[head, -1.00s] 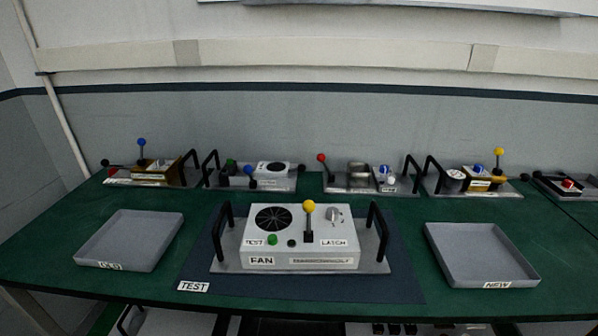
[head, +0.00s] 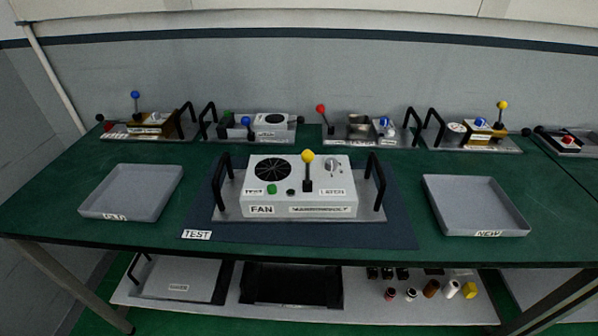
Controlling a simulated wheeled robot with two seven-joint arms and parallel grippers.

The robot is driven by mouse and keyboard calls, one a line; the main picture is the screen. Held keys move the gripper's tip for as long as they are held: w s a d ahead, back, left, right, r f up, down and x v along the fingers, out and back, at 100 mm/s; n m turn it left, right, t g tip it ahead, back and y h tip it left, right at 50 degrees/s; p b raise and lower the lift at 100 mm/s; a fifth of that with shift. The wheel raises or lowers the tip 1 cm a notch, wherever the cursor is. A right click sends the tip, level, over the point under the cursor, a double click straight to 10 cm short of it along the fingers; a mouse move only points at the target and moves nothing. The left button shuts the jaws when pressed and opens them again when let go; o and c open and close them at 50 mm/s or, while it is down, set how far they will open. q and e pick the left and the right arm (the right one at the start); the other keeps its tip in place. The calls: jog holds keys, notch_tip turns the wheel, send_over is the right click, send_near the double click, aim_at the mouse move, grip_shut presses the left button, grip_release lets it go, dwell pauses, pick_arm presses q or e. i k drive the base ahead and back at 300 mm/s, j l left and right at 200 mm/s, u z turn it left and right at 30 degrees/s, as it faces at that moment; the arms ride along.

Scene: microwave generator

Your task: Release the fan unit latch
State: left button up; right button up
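The fan unit (head: 300,187) is a light grey box labelled FAN on a metal plate with two black handles, on the dark TEST mat in the middle of the table. Its top has a round black fan grille (head: 272,173), a green button (head: 272,189), a small black knob beside that, and a silver knob (head: 332,165). A black lever with a yellow ball (head: 308,156) stands upright beside the latch label (head: 333,192). Neither of my grippers is in view.
A grey OLD tray (head: 97,206) is at left and a grey NEW tray (head: 510,229) at right, both empty. Several other units with coloured ball levers line the back. A lower shelf (head: 385,312) holds a plate, a dark tray and small parts.

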aim_at(308, 156)
jog(key=j+z, duration=0.35)
jog(key=j, duration=0.2)
jog(key=j+z, duration=0.35)
jog(key=j, duration=0.2)
jog(key=k+l, duration=0.05)
